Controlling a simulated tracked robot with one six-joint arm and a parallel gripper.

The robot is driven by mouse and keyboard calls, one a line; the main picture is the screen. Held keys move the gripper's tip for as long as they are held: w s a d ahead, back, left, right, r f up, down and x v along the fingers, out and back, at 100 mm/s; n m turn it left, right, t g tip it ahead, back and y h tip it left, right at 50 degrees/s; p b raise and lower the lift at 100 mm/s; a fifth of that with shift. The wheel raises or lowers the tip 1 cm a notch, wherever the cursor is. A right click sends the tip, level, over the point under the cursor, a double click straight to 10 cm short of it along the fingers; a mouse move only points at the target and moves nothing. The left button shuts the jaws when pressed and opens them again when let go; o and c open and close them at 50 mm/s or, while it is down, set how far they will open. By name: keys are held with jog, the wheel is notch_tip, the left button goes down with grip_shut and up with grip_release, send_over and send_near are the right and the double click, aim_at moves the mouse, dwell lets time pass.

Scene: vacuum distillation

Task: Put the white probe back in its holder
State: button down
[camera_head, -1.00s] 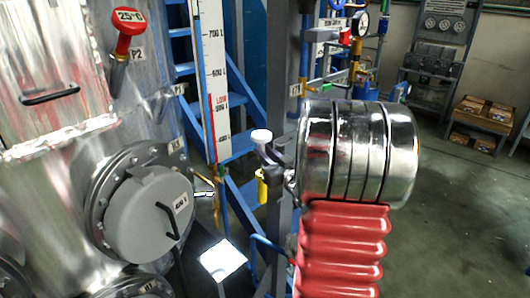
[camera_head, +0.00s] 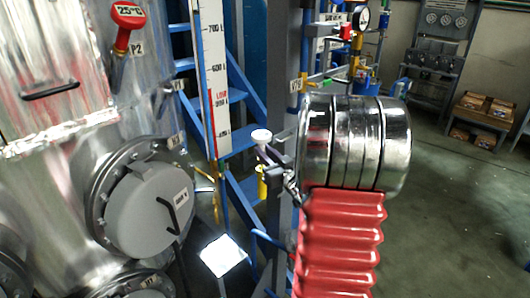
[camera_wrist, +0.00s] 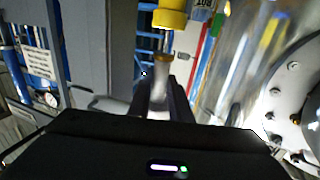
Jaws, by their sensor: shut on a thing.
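The white probe's round pale top (camera_head: 261,135) shows in the head view, just above my gripper (camera_head: 266,154). In the wrist view my gripper (camera_wrist: 160,92) has its two dark fingers closed on the pale probe shaft (camera_wrist: 158,85). A yellow cylinder (camera_head: 262,187), apparently the holder, is just below the fingers in the head view. A yellow cylinder (camera_wrist: 170,18) also shows beyond the fingertips in the wrist view. A small brownish end (camera_wrist: 163,58) lies between it and the fingers. I cannot tell whether the probe touches the holder.
A white level scale (camera_head: 211,80) and blue ladder (camera_head: 240,110) are behind. A metal vessel with a round grey hatch (camera_head: 148,210) fills the left. Open floor (camera_head: 450,220) lies right.

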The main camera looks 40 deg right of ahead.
jog(key=shift+f, duration=1.6)
jog(key=c, duration=1.5)
grip_release()
jog(key=shift+c, duration=0.2)
jog(key=v, duration=1.4)
